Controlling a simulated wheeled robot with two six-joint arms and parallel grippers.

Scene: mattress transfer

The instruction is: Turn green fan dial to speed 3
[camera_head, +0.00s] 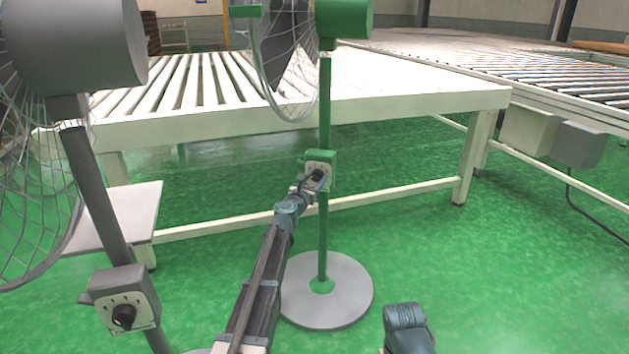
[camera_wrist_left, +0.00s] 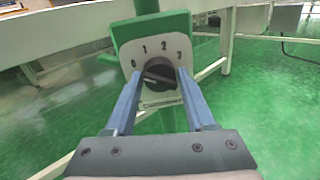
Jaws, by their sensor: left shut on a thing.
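The green fan (camera_head: 343,18) stands on a green pole with a round grey base (camera_head: 326,291). Its green control box (camera_head: 321,157) sits partway up the pole. In the left wrist view the box's pale plate (camera_wrist_left: 178,50) reads 0, 1, 2, 3 from left to right above a black dial (camera_wrist_left: 159,75). A light line crosses the dial, but I cannot tell which number it points to. My left gripper (camera_head: 314,181) is shut on the dial, one blue finger on each side of it in the left wrist view (camera_wrist_left: 159,90). My right gripper's fingers do not show.
A grey fan (camera_head: 75,45) with its own dial box (camera_head: 125,300) stands at the left, near my left arm. A white roller conveyor (camera_head: 400,100) runs behind the green fan. Part of my right arm shows at the bottom. The green floor at right is clear.

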